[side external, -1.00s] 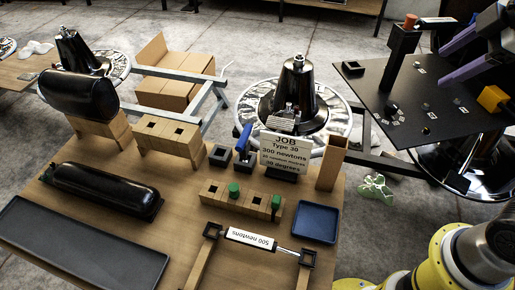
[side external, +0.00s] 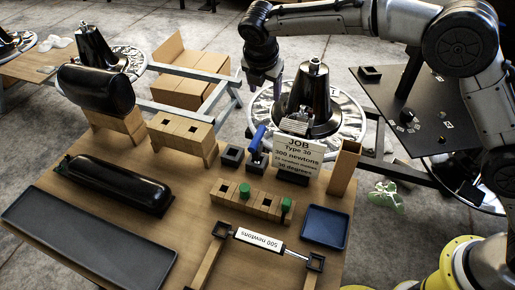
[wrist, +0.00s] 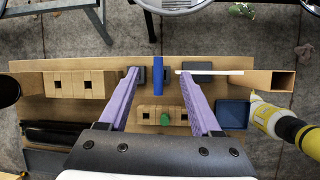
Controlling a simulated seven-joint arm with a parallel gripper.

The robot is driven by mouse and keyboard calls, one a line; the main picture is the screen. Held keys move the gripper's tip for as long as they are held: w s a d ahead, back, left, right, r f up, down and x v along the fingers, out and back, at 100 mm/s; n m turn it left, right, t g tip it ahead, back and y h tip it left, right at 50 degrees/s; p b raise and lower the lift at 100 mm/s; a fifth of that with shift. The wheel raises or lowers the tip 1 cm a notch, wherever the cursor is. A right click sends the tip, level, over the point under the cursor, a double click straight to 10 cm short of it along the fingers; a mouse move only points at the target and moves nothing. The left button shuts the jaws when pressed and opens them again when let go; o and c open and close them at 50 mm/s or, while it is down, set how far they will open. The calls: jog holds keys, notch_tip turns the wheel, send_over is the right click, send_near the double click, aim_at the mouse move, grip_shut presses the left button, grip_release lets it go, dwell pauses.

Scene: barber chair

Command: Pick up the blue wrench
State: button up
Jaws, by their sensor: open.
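The blue wrench (side external: 257,138) stands tilted in a small black holder (side external: 255,160) near the table's far edge, left of the job sign. In the wrist view the wrench (wrist: 158,72) lies between my two purple fingers, seen from above. My gripper (side external: 265,92) hangs above and behind the wrench in the side view, pointing down and apart from it. In the wrist view my gripper (wrist: 161,74) has its fingers wide apart with nothing held.
The white job sign (side external: 298,152) stands close to the right of the wrench. An empty black holder (side external: 231,156) is at its left. A wooden block with green pegs (side external: 245,198), a blue tray (side external: 325,226) and an upright wooden box (side external: 344,167) are nearby.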

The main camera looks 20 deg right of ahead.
jog(key=n+g, duration=0.1)
send_near(257, 145)
jog(key=shift+w+d+f, duration=0.1)
jog(key=shift+w+f, duration=0.1)
jog(key=shift+w, duration=0.3)
jog(key=shift+w+d+f, duration=0.1)
jog(key=shift+w+f, duration=0.1)
jog(key=shift+w, duration=0.3)
jog(key=x, duration=1.3)
jog(key=shift+d, duration=0.2)
grip_shut()
